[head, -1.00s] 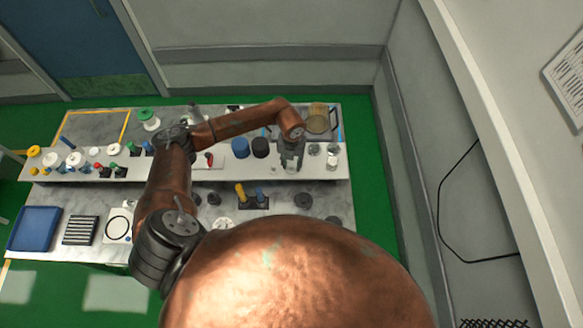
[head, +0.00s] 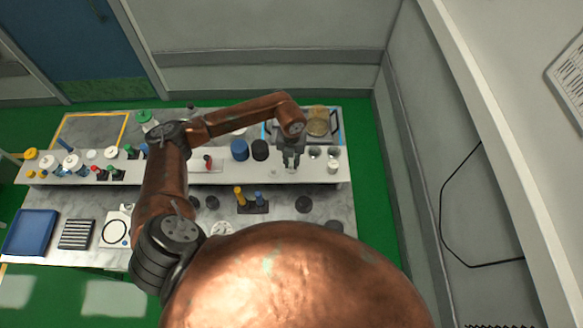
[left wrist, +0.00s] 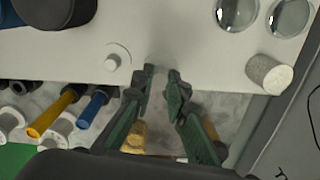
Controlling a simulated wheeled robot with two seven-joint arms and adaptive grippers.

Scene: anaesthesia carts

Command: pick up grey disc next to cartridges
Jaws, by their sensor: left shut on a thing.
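My left gripper (head: 291,165) hangs over the front of the raised white shelf (head: 215,176), to the right of a blue cylinder (head: 239,149) and a black cylinder (head: 260,149). Its green-edged fingers (left wrist: 160,85) point at the shelf edge in the left wrist view, nearly together. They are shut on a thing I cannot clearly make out. Dark grey discs lie on the lower bench, one (head: 303,203) right of a block with yellow and blue pegs (head: 252,205). I cannot tell which objects are the cartridges. My right gripper is not in view.
Two small shiny round cups (left wrist: 237,12) and a white cylinder (left wrist: 268,73) stand close right of the gripper. A small white knob (left wrist: 113,58) is on its left. A tray with an amber jar (head: 318,121) is behind. A blue tray (head: 30,232) lies far left.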

